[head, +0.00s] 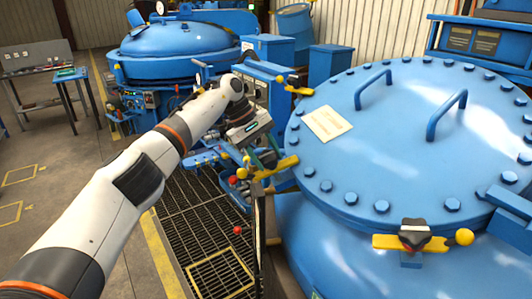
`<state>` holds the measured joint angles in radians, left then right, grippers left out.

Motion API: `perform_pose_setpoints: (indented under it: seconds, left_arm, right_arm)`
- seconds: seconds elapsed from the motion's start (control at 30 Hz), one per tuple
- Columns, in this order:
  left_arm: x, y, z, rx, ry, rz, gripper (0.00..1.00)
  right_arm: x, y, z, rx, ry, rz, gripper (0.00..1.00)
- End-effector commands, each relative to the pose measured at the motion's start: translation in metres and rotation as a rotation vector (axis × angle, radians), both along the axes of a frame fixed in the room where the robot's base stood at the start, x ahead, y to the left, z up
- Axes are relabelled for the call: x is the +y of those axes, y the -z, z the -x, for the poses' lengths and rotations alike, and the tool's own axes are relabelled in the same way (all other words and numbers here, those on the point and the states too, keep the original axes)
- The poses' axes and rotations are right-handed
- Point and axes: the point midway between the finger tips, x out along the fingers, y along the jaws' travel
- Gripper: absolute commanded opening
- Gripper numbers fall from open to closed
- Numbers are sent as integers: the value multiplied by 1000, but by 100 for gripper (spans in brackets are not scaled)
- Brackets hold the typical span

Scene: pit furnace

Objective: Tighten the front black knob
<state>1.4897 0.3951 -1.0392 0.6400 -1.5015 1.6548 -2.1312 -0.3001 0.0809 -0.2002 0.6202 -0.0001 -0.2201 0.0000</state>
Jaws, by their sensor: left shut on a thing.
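My left arm comes in from the left and ends in my left gripper (262,158). The gripper is over a yellow clamp bar (282,167) at the left edge of the blue furnace lid (420,150). Its fingers are closed on a dark knob on that bar; the fingers mostly hide the knob. Another black knob (415,232) sits on a yellow bar with a yellow ball end (464,237) at the lid's near edge, with no gripper near it. A third black knob (295,79) is on a yellow bar at the far left of the lid. My right gripper is not in view.
The lid has several bolts, two blue handles (447,114) and a paper label (327,123). A second blue furnace (180,40) stands behind. A floor grating (195,222) lies left of the vessel. A workbench (40,60) is at far left.

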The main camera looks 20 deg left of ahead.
Motion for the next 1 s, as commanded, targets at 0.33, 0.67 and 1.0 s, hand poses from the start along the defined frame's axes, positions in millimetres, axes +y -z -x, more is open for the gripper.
perform_pose_setpoints:
  seconds: [0.33, 0.67, 1.0]
  left_arm:
    - [0, -1, 0, -7, 12, -3, 24]
    - [0, -1, 0, -6, 11, -2, 69]
    - [5, -8, 0, -7, 9, -3, 69]
  right_arm:
    - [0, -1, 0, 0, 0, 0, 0]
    - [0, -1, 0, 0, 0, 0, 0]
    - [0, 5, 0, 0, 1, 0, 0]
